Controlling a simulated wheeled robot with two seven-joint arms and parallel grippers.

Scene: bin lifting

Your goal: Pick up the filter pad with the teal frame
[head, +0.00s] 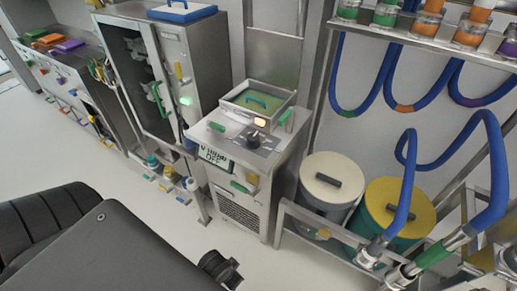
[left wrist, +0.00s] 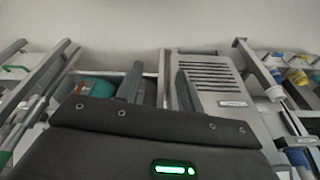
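I cannot make out a filter pad with a teal frame for certain in either view. Flat coloured pieces lie on the left counter in the head view: a green one (head: 37,32), an orange one (head: 50,38) and a purple one (head: 69,45); they are too small to tell whether any is a framed pad. A white flat piece with a blue rim and handle (head: 183,11) lies on top of the steel cabinet. My left gripper (left wrist: 159,88) shows in the left wrist view with its two fingers apart and nothing visible between them. My right gripper is in neither view.
A steel machine (head: 250,150) with a green-lined tray (head: 256,101) stands mid-view. Right of it are a white-lidded bin (head: 318,194) and a yellow-lidded teal bin (head: 387,243) behind a steel rail. Blue hoses (head: 490,150) hang at right.

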